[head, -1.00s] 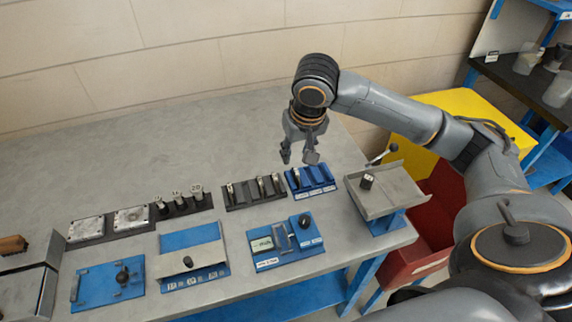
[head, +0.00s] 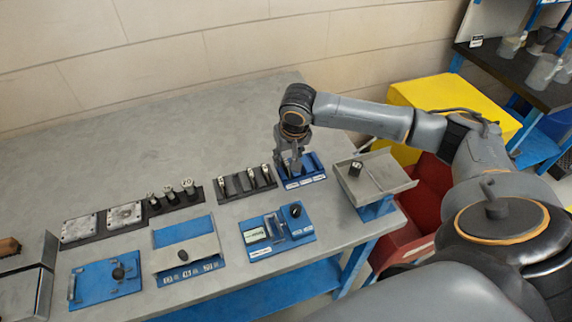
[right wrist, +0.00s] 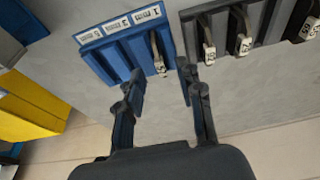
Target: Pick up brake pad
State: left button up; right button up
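A blue slotted rack (head: 314,167) holds one thin upright brake pad at its left end, partly hidden by my gripper in the head view. In the right wrist view that pad (right wrist: 158,56) stands in the slot labelled 1 of the blue rack (right wrist: 100,57), with a pale tag on its end. My right gripper (head: 290,169) is low at the rack's left end. In the right wrist view my right gripper (right wrist: 160,82) is open, its fingertips on either side of the pad's line. I cannot tell whether they touch it. My left gripper is not in view.
A black rack (head: 245,191) with several tagged pads stands close on the left. A grey tilted tray (head: 385,178) stands on the right. A blue gauge fixture (head: 274,232) is in front. The table's back area (head: 150,140) is clear.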

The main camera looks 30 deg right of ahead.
jog(key=shift+x, duration=0.9)
grip_shut()
jog(key=shift+r, duration=0.15)
